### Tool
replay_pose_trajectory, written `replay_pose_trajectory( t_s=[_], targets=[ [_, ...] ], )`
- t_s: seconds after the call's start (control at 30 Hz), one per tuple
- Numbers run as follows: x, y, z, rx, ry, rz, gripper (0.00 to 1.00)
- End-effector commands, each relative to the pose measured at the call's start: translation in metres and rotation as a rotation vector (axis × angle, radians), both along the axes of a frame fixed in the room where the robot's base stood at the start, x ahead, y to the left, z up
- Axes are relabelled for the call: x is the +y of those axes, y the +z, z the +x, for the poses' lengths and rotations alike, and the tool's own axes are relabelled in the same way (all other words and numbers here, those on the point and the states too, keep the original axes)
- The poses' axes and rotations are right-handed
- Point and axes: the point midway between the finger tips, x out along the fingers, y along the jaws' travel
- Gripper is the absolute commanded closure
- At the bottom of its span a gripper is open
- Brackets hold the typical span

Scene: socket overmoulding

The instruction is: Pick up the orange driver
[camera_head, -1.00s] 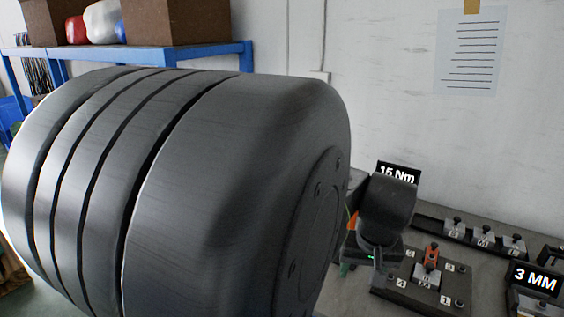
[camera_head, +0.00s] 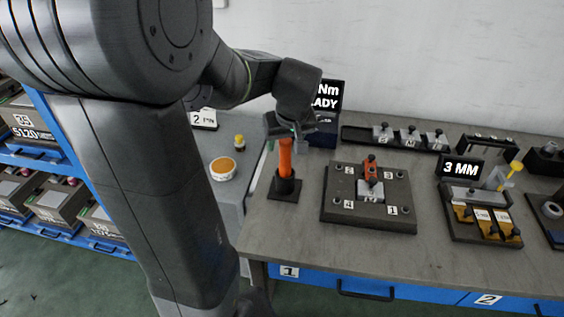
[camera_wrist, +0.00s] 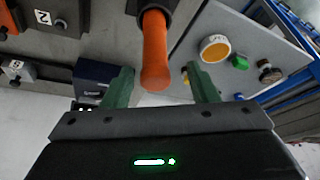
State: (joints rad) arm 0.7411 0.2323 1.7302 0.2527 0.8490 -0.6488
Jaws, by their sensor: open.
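The orange driver (camera_head: 286,157) stands upright in a black holder (camera_head: 285,187) near the left end of the workbench. My gripper (camera_head: 285,133) is above and around the top of it in the head view, and its fingertips are partly hidden there. In the wrist view, the driver's orange handle (camera_wrist: 155,52) reaches in between the two green fingers of my gripper (camera_wrist: 160,82). The fingers are apart, with a visible gap on each side of the handle, so the gripper is open. The holder (camera_wrist: 158,8) shows at the top edge of the wrist view.
A dark fixture plate (camera_head: 340,208) with numbered corners and an orange clamp stands right of the holder. A display (camera_head: 327,97) is close behind my gripper. A round orange-topped container (camera_head: 223,168) sits to the left. A 3 MM station (camera_head: 480,235) is farther right.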

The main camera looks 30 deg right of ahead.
Motion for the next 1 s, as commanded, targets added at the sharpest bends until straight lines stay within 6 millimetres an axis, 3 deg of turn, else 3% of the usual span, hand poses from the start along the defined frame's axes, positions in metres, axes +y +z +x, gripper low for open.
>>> replay_pose_trajectory(
  t_s=[0.5, 0.83, 0.87, 1.0],
  targets=[
    [-0.011, -0.046, 0.019, 0.002, -0.001, 0.002, 0.47],
    [-0.011, -0.052, 0.022, 0.0, 0.0, 0.0, 0.47],
    [-0.011, -0.052, 0.022, 0.0, 0.0, 0.0, 0.48],
    [-0.011, -0.052, 0.022, 0.0, 0.0, 0.0, 0.76]
  ],
)
